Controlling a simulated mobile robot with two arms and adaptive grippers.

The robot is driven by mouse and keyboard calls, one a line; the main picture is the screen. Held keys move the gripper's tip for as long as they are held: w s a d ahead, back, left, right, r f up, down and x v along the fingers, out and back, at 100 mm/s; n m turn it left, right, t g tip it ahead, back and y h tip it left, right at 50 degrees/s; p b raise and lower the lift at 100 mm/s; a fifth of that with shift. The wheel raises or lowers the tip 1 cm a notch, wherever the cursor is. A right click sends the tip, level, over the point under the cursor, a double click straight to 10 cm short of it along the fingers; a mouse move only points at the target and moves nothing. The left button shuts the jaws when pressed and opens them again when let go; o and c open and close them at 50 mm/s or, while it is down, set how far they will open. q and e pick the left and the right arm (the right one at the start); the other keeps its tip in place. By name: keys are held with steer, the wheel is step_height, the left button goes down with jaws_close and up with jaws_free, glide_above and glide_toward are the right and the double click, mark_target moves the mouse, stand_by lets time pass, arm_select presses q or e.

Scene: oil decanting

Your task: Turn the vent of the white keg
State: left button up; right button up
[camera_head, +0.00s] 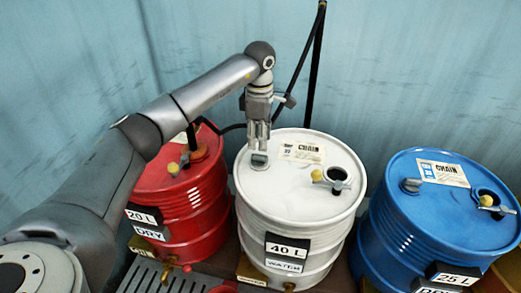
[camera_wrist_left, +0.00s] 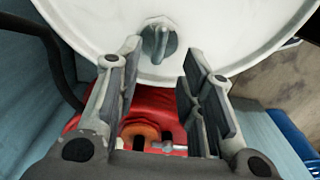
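The white keg (camera_head: 295,200) stands in the middle of the head view, with a "40 L" plate on its side. Its vent (camera_head: 259,160) is a small grey cap on the left part of the lid. In the left wrist view, the vent (camera_wrist_left: 158,42) shows as a grey base with an upright fin. My left gripper (camera_head: 259,142) is just above the vent and points down at it. In the left wrist view, the gripper (camera_wrist_left: 160,58) has its fingers apart, one on each side of the vent, with nothing held. My right gripper is not in view.
A red keg (camera_head: 178,205) stands left and a blue keg (camera_head: 440,225) right. The white lid also bears a paper label (camera_head: 301,151) and a dark opening with a yellow-knobbed fitting (camera_head: 336,178). A black pole (camera_head: 315,70) stands behind. A slatted tray (camera_head: 170,280) is at lower left.

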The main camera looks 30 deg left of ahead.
mark_target(260, 155)
arm_select(q)
step_height(260, 155, down, 5)
steer(key=shift+f+p, duration=0.15)
steer(key=shift+p, duration=0.15)
steer(key=shift+w+f, duration=0.1)
steer(key=shift+f, duration=0.2)
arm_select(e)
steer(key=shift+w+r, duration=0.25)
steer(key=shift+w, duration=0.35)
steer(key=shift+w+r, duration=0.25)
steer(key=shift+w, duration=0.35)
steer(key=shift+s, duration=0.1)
arm_select(q)
steer(key=shift+c, duration=0.4)
jaws_close()
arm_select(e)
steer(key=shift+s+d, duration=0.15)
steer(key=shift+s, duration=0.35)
